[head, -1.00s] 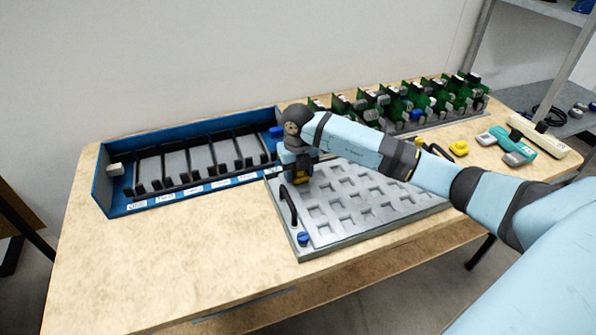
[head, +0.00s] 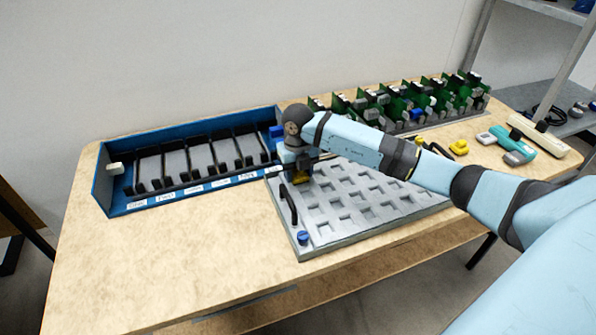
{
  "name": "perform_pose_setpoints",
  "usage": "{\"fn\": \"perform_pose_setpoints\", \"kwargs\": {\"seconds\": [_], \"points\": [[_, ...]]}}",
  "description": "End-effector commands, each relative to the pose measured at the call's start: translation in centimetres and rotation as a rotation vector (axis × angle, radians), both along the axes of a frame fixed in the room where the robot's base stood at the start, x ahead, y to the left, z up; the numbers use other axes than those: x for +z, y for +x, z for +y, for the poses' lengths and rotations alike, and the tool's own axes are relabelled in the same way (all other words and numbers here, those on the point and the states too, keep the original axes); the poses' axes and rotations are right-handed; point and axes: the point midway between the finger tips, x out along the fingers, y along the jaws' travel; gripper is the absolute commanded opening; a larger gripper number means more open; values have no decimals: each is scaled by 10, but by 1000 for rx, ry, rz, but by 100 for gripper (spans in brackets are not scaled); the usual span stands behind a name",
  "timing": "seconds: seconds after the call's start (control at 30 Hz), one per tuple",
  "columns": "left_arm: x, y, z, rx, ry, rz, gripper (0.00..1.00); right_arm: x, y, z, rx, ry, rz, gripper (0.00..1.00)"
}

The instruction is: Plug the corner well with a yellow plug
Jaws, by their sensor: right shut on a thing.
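The grey well plate (head: 330,238) lies on the table with rows of square wells. My right gripper (head: 300,177) points down over the plate's far left corner, shut on a yellow plug (head: 301,179). The plug is low, at the plate's surface; the gripper covers most of it and the well under it, so I cannot tell how deep it sits. Another yellow plug (head: 458,147) lies on the table to the right, beyond the plate. A blue plug (head: 303,237) sits at the plate's near left corner. My left gripper is not in view.
A blue rack (head: 160,202) with black dividers stands left of the plate. Green circuit boards (head: 425,98) stand in a row behind it. A teal tool (head: 512,147) and a pale bar (head: 545,136) lie at right. A black handle (head: 288,205) rises from the plate's left edge. The front left table is clear.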

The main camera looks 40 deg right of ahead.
Motion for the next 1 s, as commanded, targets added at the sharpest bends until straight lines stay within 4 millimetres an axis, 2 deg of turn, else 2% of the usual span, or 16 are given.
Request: {"fn": "perform_pose_setpoints", "kwargs": {"seconds": [0.27, 0.3, 0.4, 0.43, 0.8, 0.83, 0.87, 1.0], "points": [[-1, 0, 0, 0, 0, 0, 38, -4, -1, 0, 0, 0, 3, 18], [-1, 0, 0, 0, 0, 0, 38, -4, -1, 0, 0, 0, 4, 50], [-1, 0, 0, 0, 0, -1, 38, -5, -1, 0, 0, -1, 5, 74], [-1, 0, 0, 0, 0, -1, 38, -5, -1, 0, 0, -2, 6, 78], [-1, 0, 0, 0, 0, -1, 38, -6, -2, -2, -2, -5, 8, 78], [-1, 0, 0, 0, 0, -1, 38, -7, -2, -2, -2, -5, 9, 64], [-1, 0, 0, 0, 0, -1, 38, -7, -2, -2, -2, -5, 9, 59], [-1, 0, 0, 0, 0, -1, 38, -7, -2, -1, -2, -5, 9, 59]]}}
